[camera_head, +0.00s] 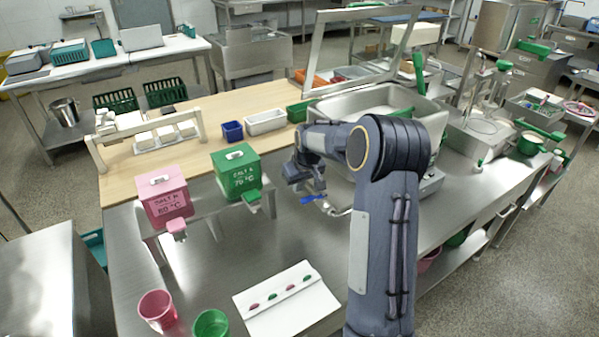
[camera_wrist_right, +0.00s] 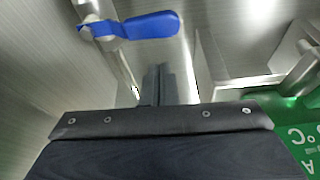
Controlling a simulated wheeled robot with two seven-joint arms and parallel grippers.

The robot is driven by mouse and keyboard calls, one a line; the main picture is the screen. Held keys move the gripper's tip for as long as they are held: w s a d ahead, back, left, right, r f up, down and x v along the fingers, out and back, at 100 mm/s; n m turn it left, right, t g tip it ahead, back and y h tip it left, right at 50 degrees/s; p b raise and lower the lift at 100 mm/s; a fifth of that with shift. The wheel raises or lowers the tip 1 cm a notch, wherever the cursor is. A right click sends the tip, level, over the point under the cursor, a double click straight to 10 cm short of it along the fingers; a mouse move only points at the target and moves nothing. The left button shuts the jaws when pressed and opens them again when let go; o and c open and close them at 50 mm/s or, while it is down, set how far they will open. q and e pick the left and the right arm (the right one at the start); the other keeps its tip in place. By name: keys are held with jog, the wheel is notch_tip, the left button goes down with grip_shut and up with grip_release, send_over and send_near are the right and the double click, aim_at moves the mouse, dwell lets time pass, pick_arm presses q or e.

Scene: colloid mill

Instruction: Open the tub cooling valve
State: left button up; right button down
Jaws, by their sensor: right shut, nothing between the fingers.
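The valve's blue lever handle (camera_head: 313,199) shows in the head view just below my right gripper (camera_head: 307,186), in front of the steel tub (camera_head: 375,98). In the right wrist view the blue handle (camera_wrist_right: 140,26) lies across the top, fixed to a metal pipe (camera_wrist_right: 112,55). My right gripper (camera_wrist_right: 158,85) is shut and empty, its fingertips a little short of the handle in that view. I cannot tell whether they touch it. My right arm hides part of the tub and the pipe. My left gripper is not in view.
A green box (camera_head: 236,172) and a pink box (camera_head: 165,199) with spouts stand on a steel stand left of my right gripper. A white board (camera_head: 287,302) and pink (camera_head: 157,309) and green (camera_head: 211,324) cups are at the front. The steel table between is clear.

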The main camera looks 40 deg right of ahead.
aim_at(307, 200)
jog(key=s, duration=0.3)
jog(key=shift+a+r, duration=0.15)
jog(key=shift+a, duration=0.1)
